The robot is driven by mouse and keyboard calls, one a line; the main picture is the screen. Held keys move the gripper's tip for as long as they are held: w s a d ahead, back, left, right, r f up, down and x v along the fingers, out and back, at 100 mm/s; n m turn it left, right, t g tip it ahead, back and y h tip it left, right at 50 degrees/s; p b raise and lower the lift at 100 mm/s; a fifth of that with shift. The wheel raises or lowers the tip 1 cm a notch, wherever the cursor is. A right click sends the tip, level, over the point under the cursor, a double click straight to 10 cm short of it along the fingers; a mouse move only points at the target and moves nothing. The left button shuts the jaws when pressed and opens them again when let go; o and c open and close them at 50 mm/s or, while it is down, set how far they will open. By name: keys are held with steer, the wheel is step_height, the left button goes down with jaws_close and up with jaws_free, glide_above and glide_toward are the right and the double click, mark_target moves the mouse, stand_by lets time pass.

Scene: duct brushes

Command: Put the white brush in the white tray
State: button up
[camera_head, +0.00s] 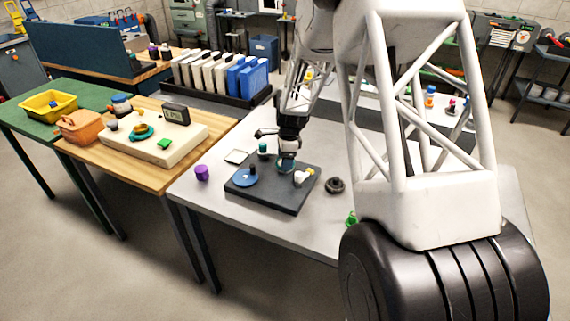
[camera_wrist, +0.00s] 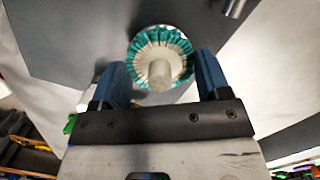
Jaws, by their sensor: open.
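In the wrist view, a round brush (camera_wrist: 160,48) with a pale handle, whitish bristles and a teal outer rim stands between my two blue fingers, with a gap on each side. My gripper (camera_head: 287,160) is open above the dark board on the grey table. It hides most of what is below it in the head view. A small white and tan piece (camera_head: 303,177) lies on the board just right of my gripper; I cannot tell if it is a brush. A small shallow white tray (camera_head: 237,156) sits at the board's back left.
The dark board (camera_head: 282,196) also carries a blue disc (camera_head: 245,178) with a dark knob and a teal piece (camera_head: 263,149). A purple cylinder (camera_head: 202,172) and a dark ring (camera_head: 334,185) stand beside it. A cream slab (camera_head: 180,142) with several items is on the wooden table.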

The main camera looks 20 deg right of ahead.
steer(key=shift+c, duration=0.2)
steer(key=c, duration=1)
steer(key=shift+o, duration=0.2)
steer(key=shift+r, duration=5.05)
